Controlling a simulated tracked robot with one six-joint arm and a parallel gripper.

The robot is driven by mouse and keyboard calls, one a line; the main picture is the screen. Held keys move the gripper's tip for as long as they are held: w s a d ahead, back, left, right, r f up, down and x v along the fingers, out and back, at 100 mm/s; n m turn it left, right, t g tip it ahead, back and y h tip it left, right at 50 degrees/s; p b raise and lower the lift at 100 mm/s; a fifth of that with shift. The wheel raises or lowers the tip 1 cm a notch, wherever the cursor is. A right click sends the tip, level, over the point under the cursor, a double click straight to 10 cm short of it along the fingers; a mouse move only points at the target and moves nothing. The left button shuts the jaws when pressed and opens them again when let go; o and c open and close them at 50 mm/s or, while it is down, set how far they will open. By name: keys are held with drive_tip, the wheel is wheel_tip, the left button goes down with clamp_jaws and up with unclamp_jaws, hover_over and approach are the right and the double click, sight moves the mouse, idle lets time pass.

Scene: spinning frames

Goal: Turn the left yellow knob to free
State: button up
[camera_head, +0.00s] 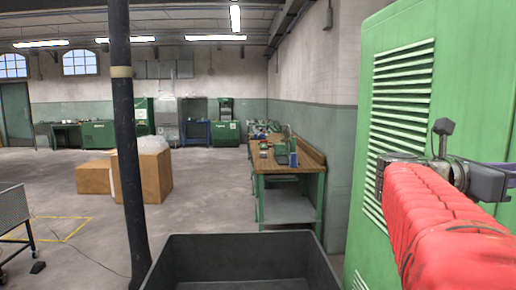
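No yellow knob shows in the camera_head view. A large green cabinet (460,75) with a louvred vent fills the right side, and the face I see carries no knob. My arm, in a red sleeve, reaches in from the lower right in front of this cabinet. Grey and dark metal parts at the arm's far end, around my gripper (443,150), show against the green panel. The sleeve partly covers them. I cannot make out two fingertips, whether they are open or shut, or whether they touch the cabinet.
A dark open bin (240,240) is at the bottom centre. A dark post (122,120) stands left of it. Cardboard boxes (155,180) stand beyond. A green workbench (286,205) holding small items is along the right wall. Grey floor (215,200) lies open between boxes and bench.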

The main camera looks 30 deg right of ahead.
drive_tip(key=x, duration=0.6)
drive_tip(key=shift+s+d, duration=0.2)
drive_tip(key=shift+d, duration=0.15)
drive_tip(key=shift+c, duration=0.5)
drive_tip(key=c, duration=0.6)
drive_tip(key=shift+a, duration=0.2)
drive_tip(key=shift+c, duration=0.2)
drive_tip(key=shift+d, duration=0.1)
